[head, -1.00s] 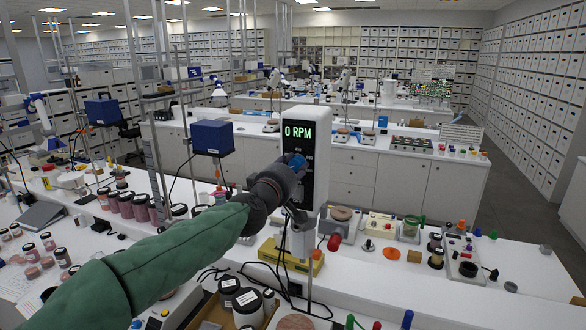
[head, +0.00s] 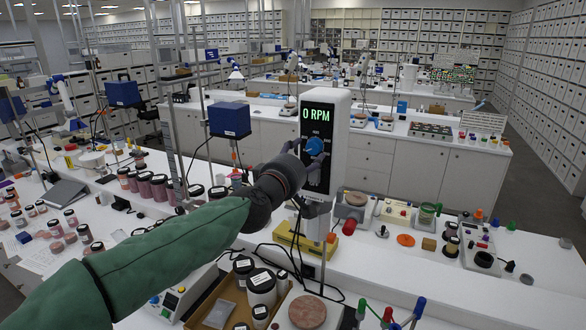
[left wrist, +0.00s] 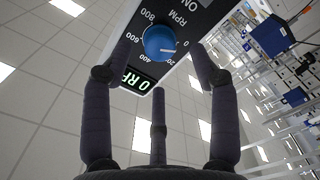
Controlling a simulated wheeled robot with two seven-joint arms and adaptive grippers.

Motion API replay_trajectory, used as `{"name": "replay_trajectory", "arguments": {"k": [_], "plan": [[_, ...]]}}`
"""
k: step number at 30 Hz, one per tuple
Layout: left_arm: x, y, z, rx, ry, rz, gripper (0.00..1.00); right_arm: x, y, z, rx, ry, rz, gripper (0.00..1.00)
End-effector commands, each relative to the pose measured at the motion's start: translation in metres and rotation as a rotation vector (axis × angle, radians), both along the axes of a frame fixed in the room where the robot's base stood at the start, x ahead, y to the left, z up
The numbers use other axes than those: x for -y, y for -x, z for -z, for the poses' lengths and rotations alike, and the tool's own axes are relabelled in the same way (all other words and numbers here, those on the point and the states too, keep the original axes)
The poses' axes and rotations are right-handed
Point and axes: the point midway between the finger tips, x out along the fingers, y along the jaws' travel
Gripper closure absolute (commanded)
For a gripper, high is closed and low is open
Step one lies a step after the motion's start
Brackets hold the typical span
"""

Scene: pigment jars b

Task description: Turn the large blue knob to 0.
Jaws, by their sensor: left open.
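The large blue knob (head: 315,146) sits on the black front panel of a white upright device (head: 341,135). Its green display (head: 318,113) reads 0 RPM. In the left wrist view the knob (left wrist: 160,42) shows a white mark pointing to the right, near the printed 0. My left gripper (head: 305,153) is open in front of the panel, its dark fingers spread around the knob's sides. In the left wrist view the fingers of the gripper (left wrist: 161,62) stand apart from the knob, with gaps visible. My right gripper is not in view.
A yellow block (head: 302,244) stands on the bench below the device. Jars in a tray (head: 262,287) and a clamp rod are close to my left arm. Small tools and samples lie on the bench to the right.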

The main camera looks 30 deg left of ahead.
Motion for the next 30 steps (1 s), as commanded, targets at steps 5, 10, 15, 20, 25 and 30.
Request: {"name": "replay_trajectory", "arguments": {"k": [5,10,15,20,25,30], "plan": [[0.003,0.037,0.0,0.001,0.0,0.002,0.4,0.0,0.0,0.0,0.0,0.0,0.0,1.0],[0.004,0.059,0.0,0.0,0.0,0.001,0.4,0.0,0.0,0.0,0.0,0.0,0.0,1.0],[0.005,0.069,0.001,-0.002,0.0,0.001,0.4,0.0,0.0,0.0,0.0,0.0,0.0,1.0],[0.005,0.071,0.001,-0.002,0.0,0.001,0.4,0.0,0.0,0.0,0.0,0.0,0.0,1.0],[0.005,0.071,0.001,-0.002,0.0,0.001,0.4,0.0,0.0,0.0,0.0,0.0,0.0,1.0],[0.005,0.07,0.001,-0.002,-0.001,0.001,0.4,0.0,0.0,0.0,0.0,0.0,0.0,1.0]]}}
